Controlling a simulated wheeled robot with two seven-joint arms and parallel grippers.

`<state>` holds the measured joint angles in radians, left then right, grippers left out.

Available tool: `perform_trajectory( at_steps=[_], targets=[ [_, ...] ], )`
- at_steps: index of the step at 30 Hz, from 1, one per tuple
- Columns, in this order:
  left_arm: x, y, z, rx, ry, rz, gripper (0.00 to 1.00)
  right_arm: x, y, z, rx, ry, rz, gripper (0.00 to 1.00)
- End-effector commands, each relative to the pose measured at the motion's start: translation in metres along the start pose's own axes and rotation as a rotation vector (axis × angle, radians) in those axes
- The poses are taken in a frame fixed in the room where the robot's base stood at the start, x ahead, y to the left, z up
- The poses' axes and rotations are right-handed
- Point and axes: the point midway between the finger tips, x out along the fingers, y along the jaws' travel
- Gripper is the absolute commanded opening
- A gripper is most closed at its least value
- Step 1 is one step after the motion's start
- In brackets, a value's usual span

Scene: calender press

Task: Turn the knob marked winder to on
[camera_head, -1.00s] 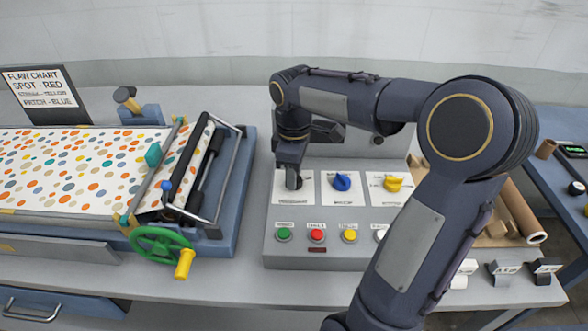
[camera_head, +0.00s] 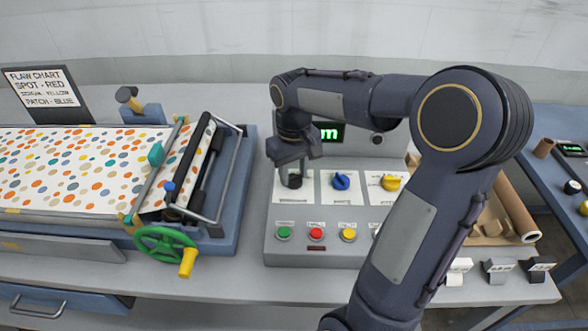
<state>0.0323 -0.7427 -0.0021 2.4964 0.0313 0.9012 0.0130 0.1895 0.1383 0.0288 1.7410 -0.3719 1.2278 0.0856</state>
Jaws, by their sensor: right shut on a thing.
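The control panel (camera_head: 350,257) stands on the bench in the head view, with a row of three knobs on white plates. The left knob (camera_head: 294,181) is dark and partly hidden by my right gripper. The middle knob is blue (camera_head: 341,181) and the right knob is yellow (camera_head: 390,183). The plate labels are too small to read, so I cannot tell which one says winder. My right gripper (camera_head: 292,176) points down and is shut on the dark left knob. My left gripper is not in view.
Green (camera_head: 284,233), red (camera_head: 316,234) and yellow (camera_head: 348,235) buttons line the panel front. A display (camera_head: 329,131) with green text sits behind my wrist. A roller machine with a green handwheel (camera_head: 165,246) and spotted sheet is at left. Cardboard rolls (camera_head: 515,207) lie at right.

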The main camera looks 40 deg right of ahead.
Motion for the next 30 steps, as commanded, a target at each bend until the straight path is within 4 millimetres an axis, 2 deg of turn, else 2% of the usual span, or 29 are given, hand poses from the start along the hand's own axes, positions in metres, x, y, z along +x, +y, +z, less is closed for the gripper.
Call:
perform_trajectory(
  at_steps=[20, 21, 26, 30],
  targets=[
    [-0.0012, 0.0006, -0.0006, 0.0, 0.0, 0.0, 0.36, -0.0014, 0.0003, -0.0012, 0.068, 0.006, 0.0, 0.14],
    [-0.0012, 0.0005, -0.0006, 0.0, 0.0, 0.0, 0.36, -0.0014, 0.0003, -0.0012, 0.068, 0.006, 0.0, 0.39],
    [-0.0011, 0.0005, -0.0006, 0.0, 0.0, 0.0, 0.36, -0.001, 0.0002, -0.0009, 0.067, 0.004, 0.0, 0.59],
    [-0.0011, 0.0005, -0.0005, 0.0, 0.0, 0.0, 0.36, -0.0006, 0.0001, -0.0006, 0.066, 0.002, 0.0, 0.59]
  ],
)
